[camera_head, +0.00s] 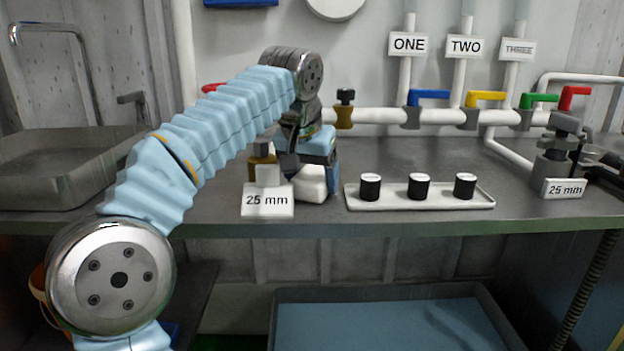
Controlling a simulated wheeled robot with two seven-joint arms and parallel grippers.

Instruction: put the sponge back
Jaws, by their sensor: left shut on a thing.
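My left arm reaches in from the left, and its gripper (293,168) is low over the worktop, behind the "25 mm" sign. It is shut on a pale, rounded block (312,184) that looks like the sponge. The block is at or just above the worktop; I cannot tell whether it touches. Part of it is hidden by the gripper. My right gripper is not in view.
A white tray (420,203) with three black, white-topped cylinders stands just right of the block. The "25 mm" sign (267,200) stands in front, with a brass fitting (262,158) behind. Pipes with coloured valve handles run along the back. A sink (60,190) is at left.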

